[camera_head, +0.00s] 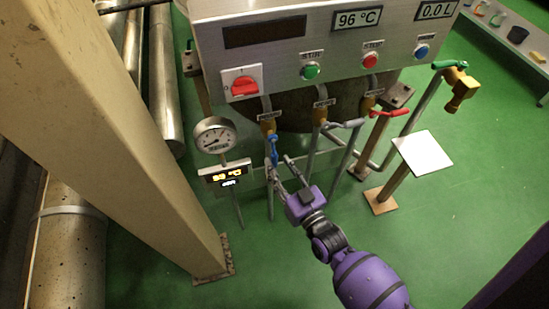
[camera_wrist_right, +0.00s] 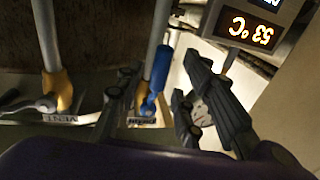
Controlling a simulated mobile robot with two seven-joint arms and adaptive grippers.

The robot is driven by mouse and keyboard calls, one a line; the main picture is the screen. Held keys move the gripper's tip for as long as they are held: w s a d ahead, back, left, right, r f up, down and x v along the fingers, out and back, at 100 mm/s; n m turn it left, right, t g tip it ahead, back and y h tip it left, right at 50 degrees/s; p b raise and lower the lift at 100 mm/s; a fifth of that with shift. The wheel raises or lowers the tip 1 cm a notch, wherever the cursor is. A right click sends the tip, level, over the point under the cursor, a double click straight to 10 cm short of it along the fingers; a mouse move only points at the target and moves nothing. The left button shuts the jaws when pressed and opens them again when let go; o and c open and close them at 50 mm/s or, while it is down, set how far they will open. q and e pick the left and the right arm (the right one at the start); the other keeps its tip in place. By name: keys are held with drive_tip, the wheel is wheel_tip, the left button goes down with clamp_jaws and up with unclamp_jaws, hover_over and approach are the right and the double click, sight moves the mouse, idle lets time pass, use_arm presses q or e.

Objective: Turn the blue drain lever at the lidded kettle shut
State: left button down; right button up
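The blue drain lever (camera_head: 274,150) sits below a brass valve (camera_head: 268,125) on the leftmost of several pipes under the kettle's panel, pointing roughly down along the pipe. In the right wrist view the blue lever (camera_wrist_right: 158,68) shows in the gap between my fingers. My right gripper (camera_head: 279,163), on a purple wrist, reaches up to it with its fingers apart; it also shows in the wrist view (camera_wrist_right: 153,95). I cannot tell whether a finger touches the lever. The dark kettle body (camera_head: 345,103) is mostly hidden by the panel. My left gripper is out of view.
A grey lever (camera_head: 347,124) and a red lever (camera_head: 390,113) are to the right. A gauge (camera_head: 215,135) and a temperature display (camera_head: 225,173) stand close on the left. A beige column (camera_head: 130,130) is further left. Green floor is open at lower right.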

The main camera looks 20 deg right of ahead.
sight(276, 162)
drive_tip(key=shift+w+a, duration=0.2)
drive_tip(key=shift+w, duration=0.65)
drive_tip(key=shift+w+a, duration=0.15)
drive_tip(key=shift+w, duration=0.7)
clamp_jaws()
